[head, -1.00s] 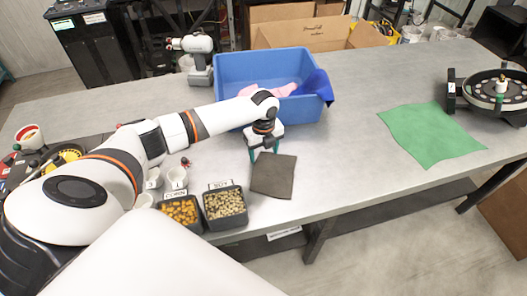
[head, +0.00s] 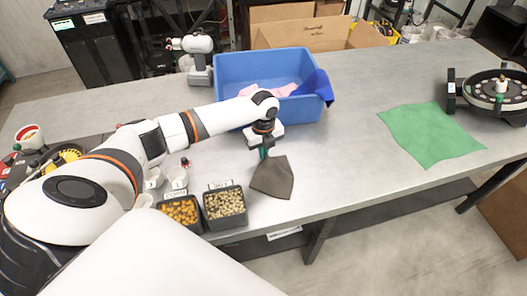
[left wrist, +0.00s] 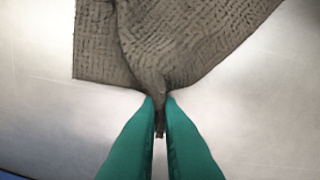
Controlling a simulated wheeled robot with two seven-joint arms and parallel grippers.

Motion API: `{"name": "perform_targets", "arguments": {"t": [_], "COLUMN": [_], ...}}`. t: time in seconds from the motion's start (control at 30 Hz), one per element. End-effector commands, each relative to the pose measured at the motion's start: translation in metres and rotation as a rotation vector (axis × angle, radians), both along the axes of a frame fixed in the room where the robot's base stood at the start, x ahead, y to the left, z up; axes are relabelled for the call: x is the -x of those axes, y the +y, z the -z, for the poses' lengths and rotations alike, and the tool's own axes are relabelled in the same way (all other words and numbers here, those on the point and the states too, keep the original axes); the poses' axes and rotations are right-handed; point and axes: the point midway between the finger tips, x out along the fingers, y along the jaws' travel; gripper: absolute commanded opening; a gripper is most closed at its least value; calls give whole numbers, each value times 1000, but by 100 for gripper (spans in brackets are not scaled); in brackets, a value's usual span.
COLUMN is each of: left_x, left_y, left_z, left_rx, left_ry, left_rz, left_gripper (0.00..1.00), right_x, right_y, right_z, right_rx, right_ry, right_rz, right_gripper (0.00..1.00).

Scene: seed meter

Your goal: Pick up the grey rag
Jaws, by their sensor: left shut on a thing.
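The grey rag (head: 272,178) lies on the table in the head view, in front of the blue bin. Its edge nearest the bin is bunched up. My left gripper (head: 264,153) is at that edge, pointing down. In the left wrist view, the green fingers (left wrist: 159,100) are shut on a pinched fold of the rag (left wrist: 185,40). The rest of the rag spreads out beyond the fingertips, creased toward the pinch. My right gripper is not in view.
The blue bin (head: 232,68) with pink and blue cloths stands just behind the gripper. Black tubs of corn (head: 180,228) and soy (head: 226,221) stand left of the rag. A green cloth (head: 430,134) lies at right. The table between is clear.

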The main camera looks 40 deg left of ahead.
Motion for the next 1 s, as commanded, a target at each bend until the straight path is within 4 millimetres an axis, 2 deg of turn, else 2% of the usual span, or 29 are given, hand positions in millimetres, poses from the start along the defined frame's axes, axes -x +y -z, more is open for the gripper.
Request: {"name": "perform_targets", "arguments": {"t": [0.07,0.17,0.7,0.8,1.0], "left_x": [1,1,0,1,0], "left_y": [0,1,0,0,0], "left_z": [1,-8,-116,-123,-119], "left_rx": [-2,-1,0,-1,0], "left_ry": [5,4,1,2,1], "left_rz": [0,0,0,0,0], "left_gripper": [0,0,0,0,0], "right_x": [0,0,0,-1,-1], "right_y": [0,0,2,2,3], "right_z": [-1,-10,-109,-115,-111], "right_rx": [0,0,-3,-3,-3], "right_ry": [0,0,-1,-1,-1], "right_rz": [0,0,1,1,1], "right_gripper": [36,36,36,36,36]}}
